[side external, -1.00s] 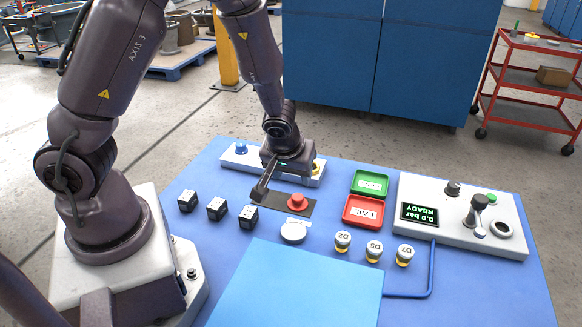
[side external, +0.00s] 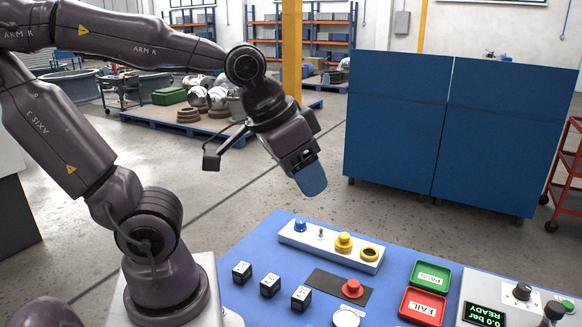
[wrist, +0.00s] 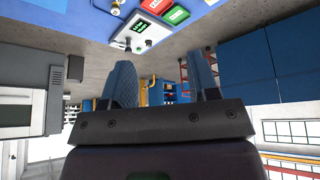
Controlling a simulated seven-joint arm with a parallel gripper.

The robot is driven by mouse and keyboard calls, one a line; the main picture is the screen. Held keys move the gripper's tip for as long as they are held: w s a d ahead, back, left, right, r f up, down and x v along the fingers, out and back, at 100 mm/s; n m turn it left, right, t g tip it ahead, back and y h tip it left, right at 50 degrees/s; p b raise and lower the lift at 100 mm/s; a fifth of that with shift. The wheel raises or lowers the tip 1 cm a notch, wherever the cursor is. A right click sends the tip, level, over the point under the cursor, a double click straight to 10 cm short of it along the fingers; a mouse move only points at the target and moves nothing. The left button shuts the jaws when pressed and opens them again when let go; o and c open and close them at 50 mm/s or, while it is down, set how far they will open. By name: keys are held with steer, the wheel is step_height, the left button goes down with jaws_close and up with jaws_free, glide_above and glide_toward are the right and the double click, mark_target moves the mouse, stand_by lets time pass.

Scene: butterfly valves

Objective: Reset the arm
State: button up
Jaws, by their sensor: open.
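My gripper (side external: 312,182) is raised in the air above and behind the far edge of the blue table (side external: 262,250) in the side view. Its blue fingers point down and slightly right, and one finger hides the other there. In the wrist view my gripper (wrist: 165,78) shows two blue textured fingers spread well apart, with nothing between them. It touches nothing. The white strip with knobs (side external: 331,248) stands on the table below it, clearly apart from the fingers.
Blue cabinets (side external: 450,130) stand behind. The air around my gripper is clear.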

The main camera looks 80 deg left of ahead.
steer(key=shift+s+d+r+m, duration=0.2)
steer(key=shift+s+r+m, duration=0.1)
steer(key=shift+s, duration=0.25)
steer(key=shift+s+d+r+m, duration=0.2)
steer(key=shift+s+r+m, duration=0.1)
steer(key=shift+s, duration=0.2)
